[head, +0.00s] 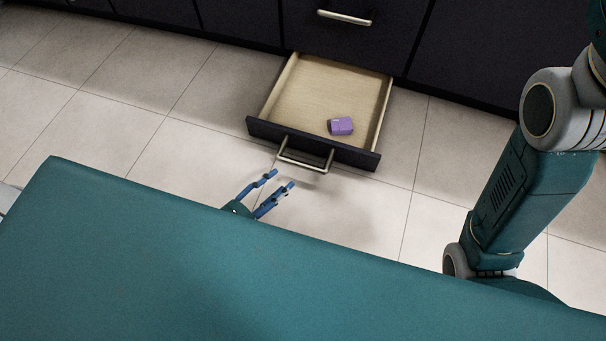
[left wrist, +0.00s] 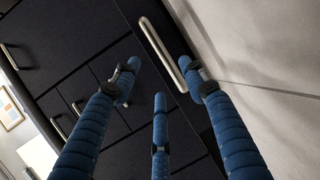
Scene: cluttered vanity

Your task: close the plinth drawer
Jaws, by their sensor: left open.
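The plinth drawer (head: 265,128) is pulled open at the bottom of the dark cabinet, its pale wooden inside showing. A purple box-like item (head: 341,126) lies inside it, near the front right. The drawer's pale bar handle (head: 305,166) is on its dark front. My left gripper (head: 275,183) is open and empty, just in front of the handle and a little left of its middle, apart from it. In the left wrist view, the open blue fingers (left wrist: 160,78) point toward a dark front with a pale bar handle (left wrist: 162,52). My right gripper is out of view.
The cabinet front above has another handle (head: 345,18) on a closed dark front. Light floor tiles (head: 140,125) around the drawer are clear. My own teal body covers the lower part of the head view, and my right arm stands at the right.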

